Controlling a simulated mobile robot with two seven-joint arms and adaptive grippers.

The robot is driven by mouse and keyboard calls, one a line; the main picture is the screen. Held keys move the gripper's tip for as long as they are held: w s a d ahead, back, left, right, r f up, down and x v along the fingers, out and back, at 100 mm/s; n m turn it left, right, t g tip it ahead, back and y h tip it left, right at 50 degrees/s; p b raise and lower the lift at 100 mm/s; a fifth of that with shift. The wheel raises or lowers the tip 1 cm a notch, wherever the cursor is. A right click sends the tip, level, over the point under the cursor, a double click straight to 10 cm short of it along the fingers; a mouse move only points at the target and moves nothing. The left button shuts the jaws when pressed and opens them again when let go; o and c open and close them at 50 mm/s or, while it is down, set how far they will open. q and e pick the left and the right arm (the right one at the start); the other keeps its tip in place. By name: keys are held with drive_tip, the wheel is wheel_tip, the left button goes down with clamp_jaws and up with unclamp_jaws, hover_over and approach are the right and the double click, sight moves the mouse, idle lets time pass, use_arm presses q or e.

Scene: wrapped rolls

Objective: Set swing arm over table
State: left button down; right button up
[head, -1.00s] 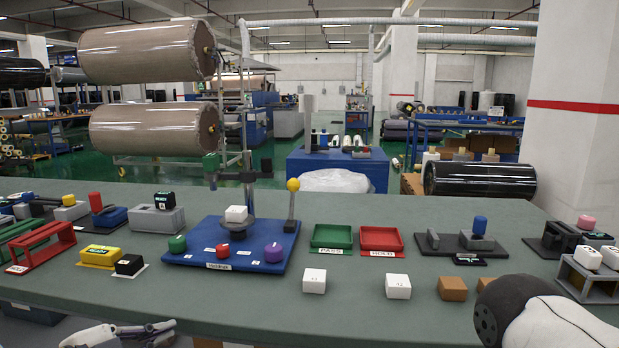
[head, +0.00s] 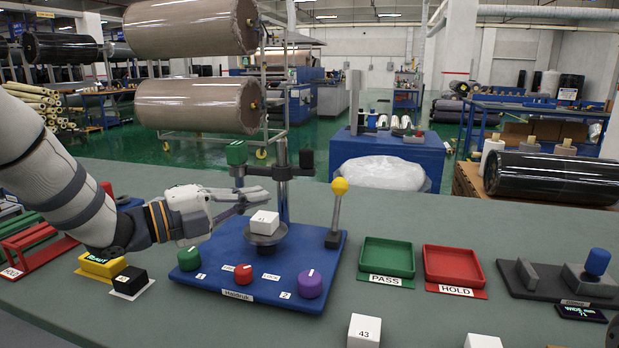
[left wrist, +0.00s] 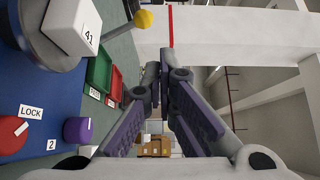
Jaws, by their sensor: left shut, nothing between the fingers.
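The swing arm (head: 262,172) is a dark bar on an upright post at the back of the blue base (head: 215,262). Its green end block (head: 236,153) points left and its black knob (head: 306,158) is on the right. The small round table (head: 262,238) in front of the post bears a white block marked 41 (head: 265,222), which also shows in the left wrist view (left wrist: 75,22). My left gripper (head: 262,193) is shut and empty, below the green block and just left of the post, above the white block. Contact with the arm cannot be told. My right gripper is out of view.
A yellow-knobbed lever (head: 337,205) stands upright on the base's right. Green (head: 190,258), red (head: 243,273) and purple (head: 311,284) knobs line its front. PASS (head: 387,258) and HOLD (head: 453,265) trays lie to the right, with bare tabletop behind them.

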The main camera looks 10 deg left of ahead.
use_arm(q)
drive_tip(key=w+a+b+x, duration=0.2)
drive_tip(key=x, duration=1.1)
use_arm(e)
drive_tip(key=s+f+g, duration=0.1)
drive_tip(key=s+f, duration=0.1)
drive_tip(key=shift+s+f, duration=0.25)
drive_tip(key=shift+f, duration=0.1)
use_arm(q)
drive_tip(key=shift+a+f, duration=0.1)
